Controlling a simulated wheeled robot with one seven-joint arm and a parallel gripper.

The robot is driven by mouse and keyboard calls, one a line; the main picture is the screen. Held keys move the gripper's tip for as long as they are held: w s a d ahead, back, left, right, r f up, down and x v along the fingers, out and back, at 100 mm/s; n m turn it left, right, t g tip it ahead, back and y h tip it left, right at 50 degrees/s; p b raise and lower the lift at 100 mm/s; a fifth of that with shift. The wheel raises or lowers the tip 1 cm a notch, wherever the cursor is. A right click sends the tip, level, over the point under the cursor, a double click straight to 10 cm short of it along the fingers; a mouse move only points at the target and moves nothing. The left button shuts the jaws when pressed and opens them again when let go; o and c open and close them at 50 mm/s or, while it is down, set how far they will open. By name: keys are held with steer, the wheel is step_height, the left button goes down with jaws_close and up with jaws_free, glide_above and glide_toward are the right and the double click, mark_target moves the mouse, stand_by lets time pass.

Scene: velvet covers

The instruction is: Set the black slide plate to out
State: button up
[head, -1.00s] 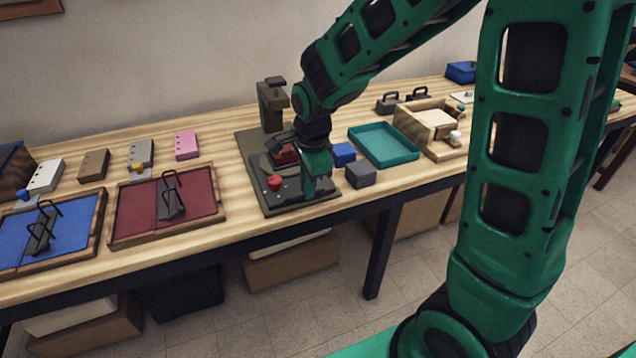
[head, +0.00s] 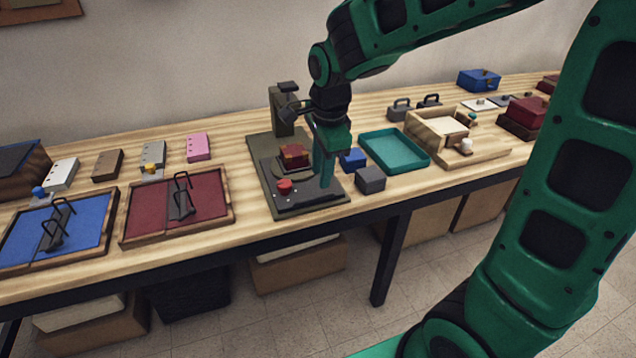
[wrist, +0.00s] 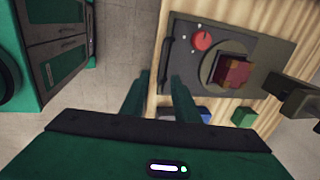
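The black slide plate (head: 312,194) lies at the front of a dark press base (head: 258,150) on the table. A red knob (head: 285,187) stands on its left part. The plate also shows in the wrist view (wrist: 186,62), with a dark bar handle (wrist: 167,62) along its table-edge side. Behind it a red block (head: 294,153) sits on a round pad under the press column. My gripper (head: 324,184) points down over the right part of the plate. In the wrist view my gripper (wrist: 160,85) has its fingers apart and empty, beside the plate's corner near the handle. Contact cannot be told.
A blue block (head: 353,158) and a grey block (head: 370,180) stand just right of the press. Beyond them are a teal tray (head: 420,163) and a wooden box (head: 490,153). A red tray with a handle (head: 228,211) lies to the left. The table's front edge is close.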

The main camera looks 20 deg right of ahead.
steer(key=shift+s+r, duration=0.15)
steer(key=shift+r, duration=0.55)
steer(key=shift+s+r, duration=0.1)
steer(key=shift+r, duration=0.6)
steer(key=s+d+n+g, duration=0.1)
steer(key=s+d+n, duration=0.4)
steer(key=s+d, duration=0.6)
steer(key=s+d+f+n+g, duration=0.1)
steer(key=s+d+n, duration=0.5)
steer(key=s, duration=0.8)
steer(key=shift+d+f, duration=0.6)
steer(key=shift+d, duration=0.3)
steer(key=shift+w+f, duration=0.25)
steer(key=shift+w, duration=0.35)
